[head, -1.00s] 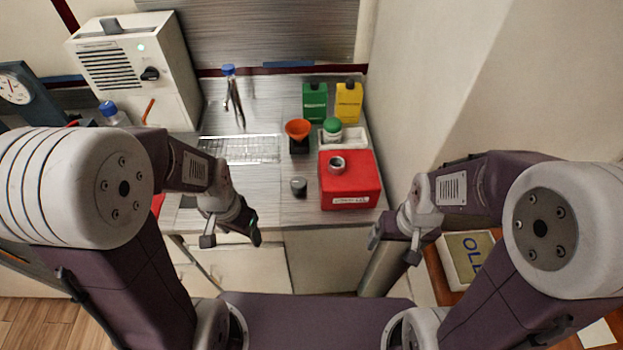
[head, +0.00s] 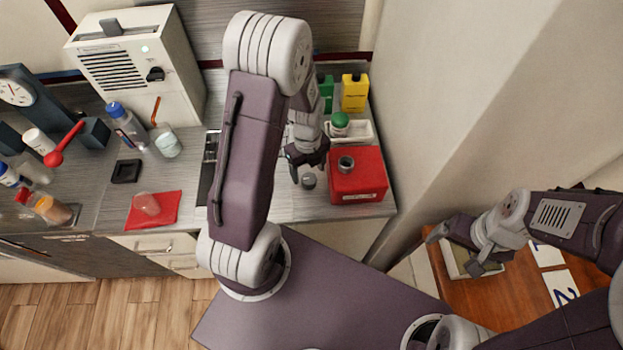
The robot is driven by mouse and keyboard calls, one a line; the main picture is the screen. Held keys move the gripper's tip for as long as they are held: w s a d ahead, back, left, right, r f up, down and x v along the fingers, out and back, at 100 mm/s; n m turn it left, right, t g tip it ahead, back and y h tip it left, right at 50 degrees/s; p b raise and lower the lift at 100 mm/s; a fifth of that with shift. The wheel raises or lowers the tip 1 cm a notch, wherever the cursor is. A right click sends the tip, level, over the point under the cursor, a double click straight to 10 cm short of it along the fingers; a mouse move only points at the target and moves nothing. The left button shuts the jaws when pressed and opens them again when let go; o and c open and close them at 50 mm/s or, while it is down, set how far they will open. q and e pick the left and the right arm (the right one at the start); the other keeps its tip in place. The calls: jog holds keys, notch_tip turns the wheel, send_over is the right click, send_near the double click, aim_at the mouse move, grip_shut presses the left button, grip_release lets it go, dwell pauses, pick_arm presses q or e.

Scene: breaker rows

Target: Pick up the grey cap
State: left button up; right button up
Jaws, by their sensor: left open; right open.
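The grey cap (head: 308,181) is a small dark grey cylinder standing on the counter, just left of a red box (head: 358,186). The red box has a grey round neck (head: 346,164) on top. My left gripper (head: 308,171) is open and points down right at the cap, its fingers just behind and above it in the picture. I cannot tell whether they touch the cap. My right gripper (head: 453,254) is open and empty, at the right by the wooden table.
A green-lidded jar (head: 340,122) in a white tray (head: 361,131) and a yellow bottle (head: 354,92) stand behind the red box. My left arm hides the counter's middle. A red mat (head: 170,211) lies at the left. The wall (head: 455,130) bounds the right.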

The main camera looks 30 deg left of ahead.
aim_at(309, 178)
pick_arm(q)
jog(key=shift+w+f, duration=0.1)
jog(key=shift+f, duration=0.3)
notch_tip(309, 178, down, 4)
jog(key=shift+p, duration=0.35)
jog(key=shift+w+f, duration=0.1)
jog(key=shift+f, duration=0.4)
jog(key=c, duration=1.4)
notch_tip(309, 178, up, 10)
jog(key=shift+r, duration=0.1)
jog(key=shift+c, duration=0.2)
